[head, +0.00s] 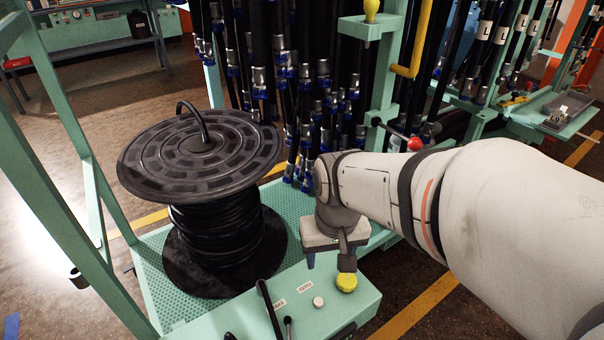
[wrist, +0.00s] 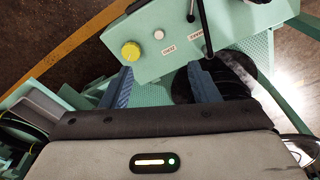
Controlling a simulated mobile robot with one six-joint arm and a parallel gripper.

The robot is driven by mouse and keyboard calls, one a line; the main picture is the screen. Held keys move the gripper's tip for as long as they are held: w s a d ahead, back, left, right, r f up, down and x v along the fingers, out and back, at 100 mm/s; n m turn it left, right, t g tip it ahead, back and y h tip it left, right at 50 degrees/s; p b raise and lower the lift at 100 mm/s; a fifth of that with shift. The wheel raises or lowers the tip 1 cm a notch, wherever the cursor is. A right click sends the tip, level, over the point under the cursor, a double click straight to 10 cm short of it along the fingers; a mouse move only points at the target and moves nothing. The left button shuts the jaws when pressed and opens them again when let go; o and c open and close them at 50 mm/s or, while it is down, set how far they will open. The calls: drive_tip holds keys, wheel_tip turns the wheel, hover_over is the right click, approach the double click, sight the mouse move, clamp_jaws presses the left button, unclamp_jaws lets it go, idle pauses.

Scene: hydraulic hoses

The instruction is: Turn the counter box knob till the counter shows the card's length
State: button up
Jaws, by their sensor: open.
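The counter box (head: 340,308) is a mint green box at the bottom of the head view, also in the wrist view (wrist: 180,55). Its yellow knob (head: 346,283) stands on the top at the right end, and shows in the wrist view (wrist: 131,50). My gripper (head: 336,258) is open and empty, just above and behind the knob in the head view. In the wrist view its two blue fingers (wrist: 160,78) point toward the box, with the knob beyond the left finger. A dark strip on the box's front edge is cut off; I cannot read a counter. No length card can be made out.
A white button (head: 318,302) by the ZERO label and black levers (head: 268,308) stand on the box beside the knob. A big black hose reel (head: 215,220) stands on the left. Hanging hoses (head: 300,90) and a red ball handle (head: 414,144) are behind my arm.

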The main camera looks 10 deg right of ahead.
drive_tip(key=o, duration=0.4)
drive_tip(key=w+d+f+m+b, duration=0.1)
drive_tip(key=w+f, duration=0.1)
drive_tip(key=f, duration=0.1)
drive_tip(key=w+d+f+m+b, duration=0.1)
drive_tip(key=w+f, duration=0.1)
drive_tip(key=f, duration=0.1)
drive_tip(key=w+d+f+m, duration=0.1)
drive_tip(key=w+f+m, duration=0.1)
drive_tip(key=f, duration=0.1)
drive_tip(key=shift+w+d+g+b, duration=0.25)
drive_tip(key=shift+d+g+b, duration=0.05)
drive_tip(key=shift+g+b, duration=0.1)
drive_tip(key=m+b, duration=0.2)
drive_tip(key=m, duration=0.3)
hover_over(346, 278)
wheel_tip(346, 278, down, 11)
drive_tip(key=shift+s+a+r, duration=0.1)
drive_tip(key=shift+s+r, duration=0.05)
wheel_tip(346, 278, down, 7)
drive_tip(key=b, duration=0.3)
drive_tip(key=shift+f+b, duration=0.35)
drive_tip(key=shift+f, duration=0.25)
drive_tip(key=shift+c, duration=0.4)
